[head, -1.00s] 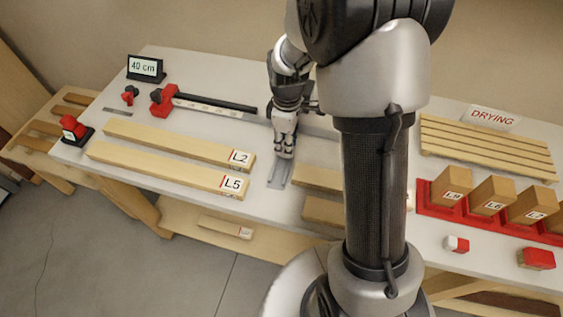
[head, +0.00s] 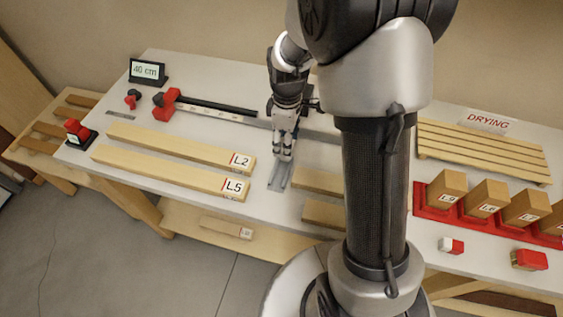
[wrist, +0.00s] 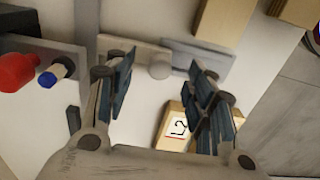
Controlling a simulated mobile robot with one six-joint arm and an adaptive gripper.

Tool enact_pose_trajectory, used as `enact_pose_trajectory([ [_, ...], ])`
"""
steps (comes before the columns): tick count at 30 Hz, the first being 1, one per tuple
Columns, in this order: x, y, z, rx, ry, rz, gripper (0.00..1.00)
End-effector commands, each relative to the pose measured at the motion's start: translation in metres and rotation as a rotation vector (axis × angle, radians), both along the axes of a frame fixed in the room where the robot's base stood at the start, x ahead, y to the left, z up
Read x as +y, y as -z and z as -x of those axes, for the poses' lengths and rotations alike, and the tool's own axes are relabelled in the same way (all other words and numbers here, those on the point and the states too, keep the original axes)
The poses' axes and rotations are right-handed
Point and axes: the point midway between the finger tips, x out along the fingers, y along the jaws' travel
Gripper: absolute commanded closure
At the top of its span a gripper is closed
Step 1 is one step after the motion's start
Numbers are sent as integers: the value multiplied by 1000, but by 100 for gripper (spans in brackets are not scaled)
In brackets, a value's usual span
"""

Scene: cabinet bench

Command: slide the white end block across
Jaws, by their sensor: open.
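My gripper (head: 283,158) points down over a short grey rail (head: 280,178) at the table's middle, just right of the labelled ends of two boards. In the wrist view my gripper (wrist: 160,72) is open, with its two fingers apart. A pale rounded piece (wrist: 160,69) shows between the fingertips, against a grey plate (wrist: 198,57). It may be the white end block, but I cannot tell for sure. No contact with the fingers is visible. In the head view the fingers hide this spot.
Boards L2 (head: 180,148) and L5 (head: 170,172) lie left of my gripper. A black bar with red clamp (head: 168,104) and a 40 cm display (head: 147,71) stand behind. Right are a drying rack (head: 485,150), a red tray (head: 447,207) with wooden blocks, and a red-white block (head: 451,246).

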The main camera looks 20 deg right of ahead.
Motion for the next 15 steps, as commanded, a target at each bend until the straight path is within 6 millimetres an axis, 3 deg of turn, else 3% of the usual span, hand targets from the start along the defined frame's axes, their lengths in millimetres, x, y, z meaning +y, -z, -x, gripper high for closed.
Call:
enact_pose_trajectory([
  [15,0,-56,0,-1,0,1,50],
])
